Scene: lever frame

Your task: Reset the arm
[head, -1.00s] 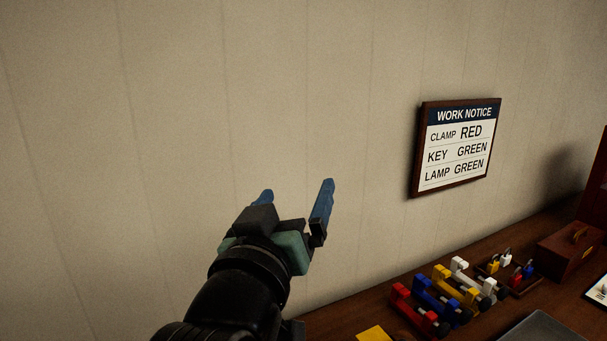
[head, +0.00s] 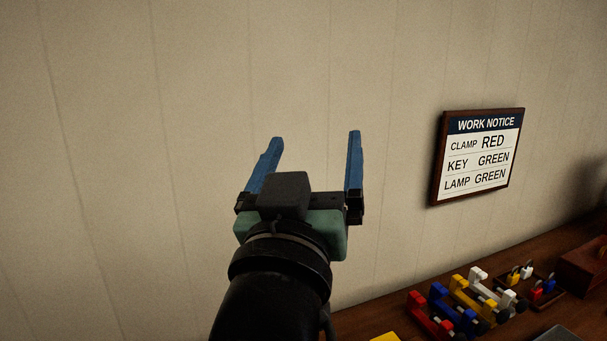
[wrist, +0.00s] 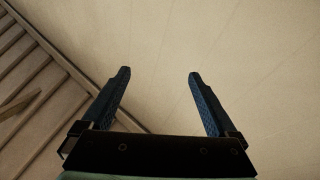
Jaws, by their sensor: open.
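My gripper (head: 312,150) is raised in front of the beige wall in the head view, left of the work notice. Its two blue fingers are spread wide and nothing is between them. The lever frame is not clearly in view.
A framed work notice (head: 478,157) on the wall reads clamp red, key green, lamp green. Below it, a wooden bench (head: 375,317) carries red, blue, yellow and white clamps (head: 460,300), a tray of padlocks (head: 535,283) and a brown box (head: 585,266). Wall around the gripper is clear.

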